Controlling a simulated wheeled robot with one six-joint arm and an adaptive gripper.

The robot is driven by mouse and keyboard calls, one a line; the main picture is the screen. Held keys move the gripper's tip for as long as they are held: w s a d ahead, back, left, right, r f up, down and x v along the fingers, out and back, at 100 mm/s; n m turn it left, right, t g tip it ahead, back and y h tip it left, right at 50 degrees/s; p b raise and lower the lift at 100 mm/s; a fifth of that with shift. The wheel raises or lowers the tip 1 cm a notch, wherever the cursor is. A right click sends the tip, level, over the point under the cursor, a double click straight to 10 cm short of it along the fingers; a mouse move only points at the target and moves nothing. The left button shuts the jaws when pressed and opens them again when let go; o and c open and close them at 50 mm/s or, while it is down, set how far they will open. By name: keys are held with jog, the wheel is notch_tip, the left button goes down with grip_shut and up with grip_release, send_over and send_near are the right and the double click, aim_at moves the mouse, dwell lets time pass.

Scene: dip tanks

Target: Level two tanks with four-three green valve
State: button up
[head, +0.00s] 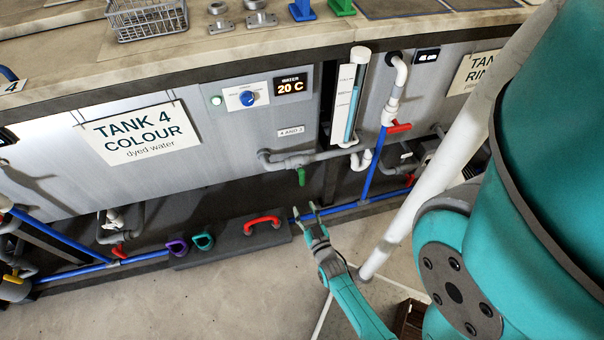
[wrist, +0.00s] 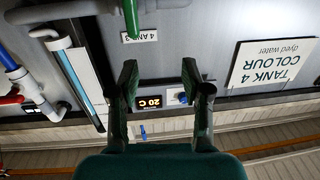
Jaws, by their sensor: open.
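The green valve handle (head: 302,177) hangs down from a grey pipe under the "4 AND 3" label (head: 291,132) on the tank front. In the wrist view the green handle (wrist: 130,20) shows at the top, ahead of my fingers. My gripper (head: 304,213) is open and empty, just below the handle in the head view and apart from it. The wrist view shows both fingers (wrist: 160,75) spread. Tank 4 (head: 60,175) carries a "TANK 4 COLOUR" sign (head: 139,132). A sight tube (head: 350,98) with blue liquid stands right of the valve.
Red handles sit on the blue pipe (head: 370,165) to the right and at lower left (head: 118,251). A dark step (head: 235,243) with a red handle (head: 262,221) lies left of my gripper. A white pole (head: 430,190) crosses at right. The floor (head: 190,305) at lower left is clear.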

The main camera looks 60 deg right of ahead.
jog(key=m+g+h, duration=0.1)
jog(key=h, duration=0.1)
send_near(303, 176)
jog(key=shift+y, duration=0.3)
jog(key=x, duration=1.1)
jog(key=shift+d+r, duration=0.1)
jog(key=shift+r, duration=0.05)
grip_shut()
